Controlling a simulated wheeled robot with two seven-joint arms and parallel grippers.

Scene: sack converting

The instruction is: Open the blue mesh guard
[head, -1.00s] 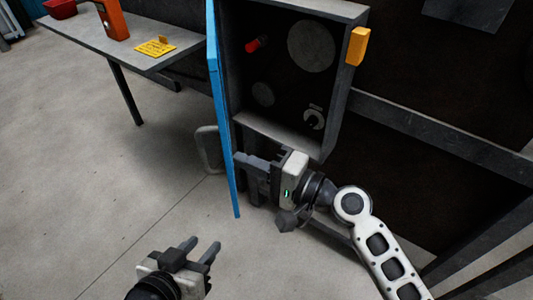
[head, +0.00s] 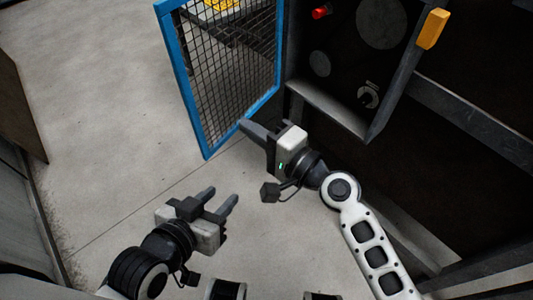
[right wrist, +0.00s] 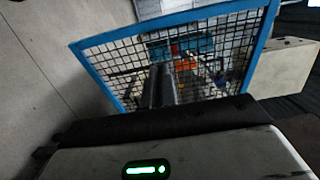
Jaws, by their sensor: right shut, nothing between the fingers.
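The blue mesh guard (head: 188,92) stands swung open on the left of the dark machine box (head: 330,105), its mesh face in view. It also fills the middle of the right wrist view (right wrist: 100,62). My right gripper (head: 248,127) is shut and empty, its fingers at the guard's lower edge near the box side. In the right wrist view its fingers (right wrist: 165,85) lie together in front of the mesh; I cannot tell whether they touch it. My left gripper (head: 219,196) is open and empty, low over the floor, apart from the guard.
Inside the open box are a red knob (head: 321,12) and a dial (head: 368,96). A yellow block (head: 433,28) sits on the box's right edge. A yellow sign (head: 222,5) shows behind the mesh. The floor (head: 100,120) left of the guard is clear.

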